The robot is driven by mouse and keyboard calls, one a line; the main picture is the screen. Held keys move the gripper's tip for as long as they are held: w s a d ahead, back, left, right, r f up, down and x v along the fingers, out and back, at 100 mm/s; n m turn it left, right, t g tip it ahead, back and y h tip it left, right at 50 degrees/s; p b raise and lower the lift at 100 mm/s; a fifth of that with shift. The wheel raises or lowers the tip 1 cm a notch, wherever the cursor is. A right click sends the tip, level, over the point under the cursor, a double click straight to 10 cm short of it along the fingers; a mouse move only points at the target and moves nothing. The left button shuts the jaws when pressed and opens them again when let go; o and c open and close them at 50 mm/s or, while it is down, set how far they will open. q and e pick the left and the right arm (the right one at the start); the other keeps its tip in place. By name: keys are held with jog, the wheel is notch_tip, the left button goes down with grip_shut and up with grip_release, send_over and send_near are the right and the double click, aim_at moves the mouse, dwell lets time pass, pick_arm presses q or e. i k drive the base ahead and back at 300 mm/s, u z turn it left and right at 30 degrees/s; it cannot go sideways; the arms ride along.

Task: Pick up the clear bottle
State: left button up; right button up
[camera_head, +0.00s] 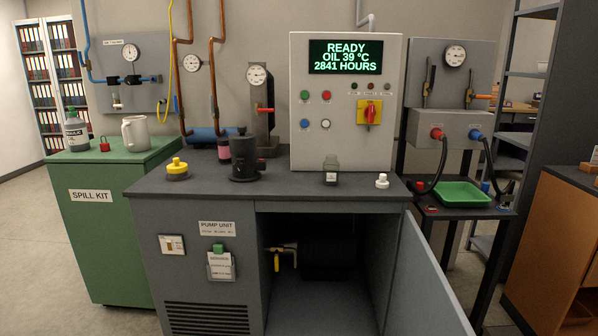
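A small clear bottle (331,164) stands upright on the grey pump unit top, in front of the control panel. Its lower part is dark with a pale label, which may be its contents or a wrap; I cannot tell. Neither of my grippers is in view.
The control panel (345,100) rises behind. The cabinet door (425,285) is open at the front. A green tray (463,194) lies right.

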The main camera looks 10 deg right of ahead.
aim_at(331, 166)
jog(key=u, duration=0.7)
jog(key=i, duration=1.8)
jog(key=z, duration=0.85)
